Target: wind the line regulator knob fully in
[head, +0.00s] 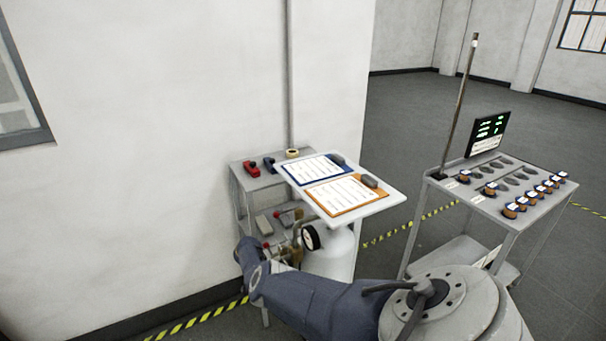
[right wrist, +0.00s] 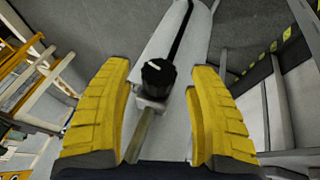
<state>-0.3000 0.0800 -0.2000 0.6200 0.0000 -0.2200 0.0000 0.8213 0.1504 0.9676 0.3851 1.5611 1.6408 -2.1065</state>
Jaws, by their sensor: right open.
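In the right wrist view a black ribbed knob (right wrist: 158,75) with a white mark on its face sits on a small metal body with a pale bar below it. My right gripper (right wrist: 161,72) is open, with one yellow finger at each side of the knob. A gap shows on both sides, and I cannot tell whether the knob lies between the tips or just beyond them. In the head view a grey-blue arm reaches toward the stand by the wall. The knob and right fingertips cannot be made out there. My left gripper is not in view.
A grey shelf stand (head: 240,170) is against the wall. A cart (head: 515,207) with several small pots stands at right, with floor free behind it.

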